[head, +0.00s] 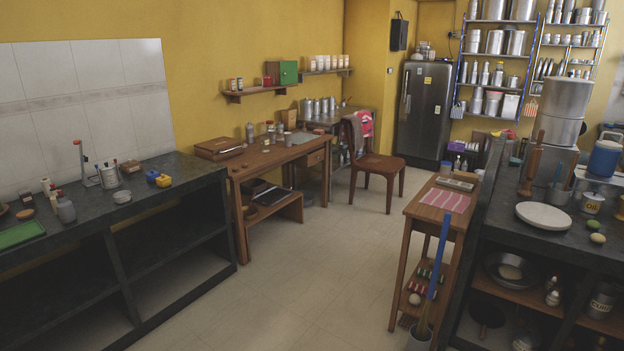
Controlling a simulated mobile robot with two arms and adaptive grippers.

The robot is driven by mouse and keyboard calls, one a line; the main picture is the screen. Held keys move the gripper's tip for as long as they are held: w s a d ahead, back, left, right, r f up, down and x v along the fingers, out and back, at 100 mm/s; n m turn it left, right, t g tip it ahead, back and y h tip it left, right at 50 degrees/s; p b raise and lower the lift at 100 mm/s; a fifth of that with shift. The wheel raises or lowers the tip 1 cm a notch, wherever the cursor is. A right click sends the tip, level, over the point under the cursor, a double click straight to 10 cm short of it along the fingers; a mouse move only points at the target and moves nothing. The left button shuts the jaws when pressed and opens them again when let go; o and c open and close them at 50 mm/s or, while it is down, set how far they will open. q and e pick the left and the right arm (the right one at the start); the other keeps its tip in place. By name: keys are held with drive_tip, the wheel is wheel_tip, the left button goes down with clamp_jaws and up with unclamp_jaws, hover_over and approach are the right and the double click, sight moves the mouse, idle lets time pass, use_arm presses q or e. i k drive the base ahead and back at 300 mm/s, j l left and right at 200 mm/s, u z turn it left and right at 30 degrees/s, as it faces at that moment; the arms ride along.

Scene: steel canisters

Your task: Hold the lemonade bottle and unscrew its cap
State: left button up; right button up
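No bottle can be made out for sure as the lemonade bottle from here. A tall greyish bottle (250,132) stands upright on the wooden desk (262,160) by the yellow wall. Several small jars and bottles stand close to its right; they are too small to tell apart, and no label or cap is clear. A grey bottle (66,210) stands on the dark counter (160,188) at the left. Neither of my grippers is in view.
Open tiled floor (290,270) lies ahead, between the left counter and a narrow wooden side table (437,210). A wooden chair (378,165) stands right of the desk. A blue-handled broom (436,258) leans at the side table. A crowded dark counter (490,215) bounds the right.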

sight(264, 142)
drive_tip(key=i+u, duration=0.35)
drive_tip(key=i, duration=2)
drive_tip(key=i+l, duration=0.1)
drive_tip(key=i, duration=0.65)
drive_tip(key=i+l, duration=0.1)
drive_tip(key=i, duration=0.65)
drive_tip(key=i+l, duration=0.1)
drive_tip(key=i, duration=0.6)
